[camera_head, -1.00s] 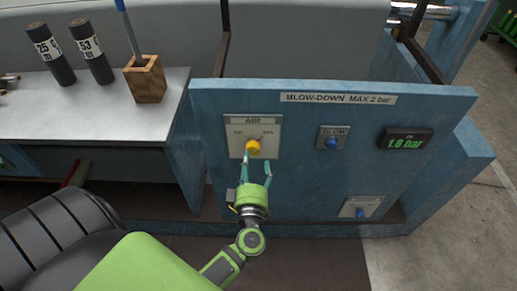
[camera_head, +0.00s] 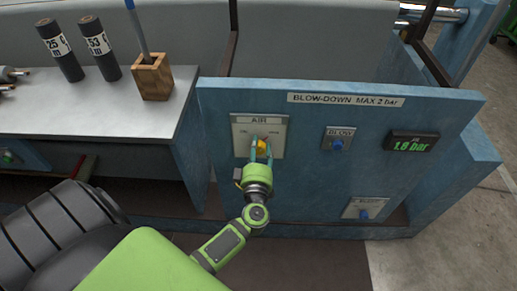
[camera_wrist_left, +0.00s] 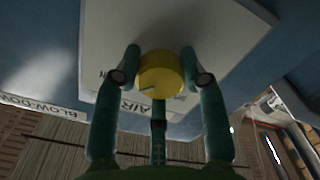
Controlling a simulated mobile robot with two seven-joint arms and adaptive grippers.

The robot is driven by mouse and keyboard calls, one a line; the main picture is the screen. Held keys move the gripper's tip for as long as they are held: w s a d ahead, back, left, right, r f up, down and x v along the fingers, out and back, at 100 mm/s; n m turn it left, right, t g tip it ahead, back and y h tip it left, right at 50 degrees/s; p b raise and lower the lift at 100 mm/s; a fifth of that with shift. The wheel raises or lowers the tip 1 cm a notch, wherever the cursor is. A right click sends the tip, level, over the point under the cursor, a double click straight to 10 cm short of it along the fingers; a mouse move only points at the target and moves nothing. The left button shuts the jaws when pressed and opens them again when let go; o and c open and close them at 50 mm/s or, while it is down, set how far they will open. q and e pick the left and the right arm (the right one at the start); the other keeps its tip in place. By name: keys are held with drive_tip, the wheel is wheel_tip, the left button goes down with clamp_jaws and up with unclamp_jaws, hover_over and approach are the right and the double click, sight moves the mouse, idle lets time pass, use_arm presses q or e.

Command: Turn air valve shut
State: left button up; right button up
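The air valve is a yellow knob (camera_head: 262,145) on a pale plate (camera_head: 279,128) marked AIR, on the blue front panel. My left gripper (camera_head: 261,149) comes up from below with one finger on each side of the knob. In the left wrist view the yellow knob (camera_wrist_left: 161,74) sits between the two fingertips, which are close against its sides, so the gripper looks shut on it. The fingers partly hide the knob, and I cannot read which mark it points to. My right gripper is not in view.
A blue BLOW button (camera_head: 337,144) and a display (camera_head: 411,143) reading 1.8 bar are to the right. Another blue button (camera_head: 364,214) is lower right. A grey bench (camera_head: 100,118) at left holds a wooden pen block (camera_head: 153,80) and two dark cylinders.

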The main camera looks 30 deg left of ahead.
use_arm(q)
drive_tip(key=shift+n, duration=0.3)
drive_tip(key=n, duration=0.3)
drive_tip(key=shift+n, duration=0.4)
drive_tip(key=n+b, duration=0.1)
drive_tip(key=n, duration=0.3)
drive_tip(key=n+b, duration=0.2)
drive_tip(key=n, duration=0.3)
drive_tip(key=shift+n, duration=0.4)
drive_tip(key=shift+n+b, duration=0.6)
drive_tip(key=shift+n, duration=1.3)
drive_tip(key=o, duration=1.2)
drive_tip(key=shift+c, duration=0.2)
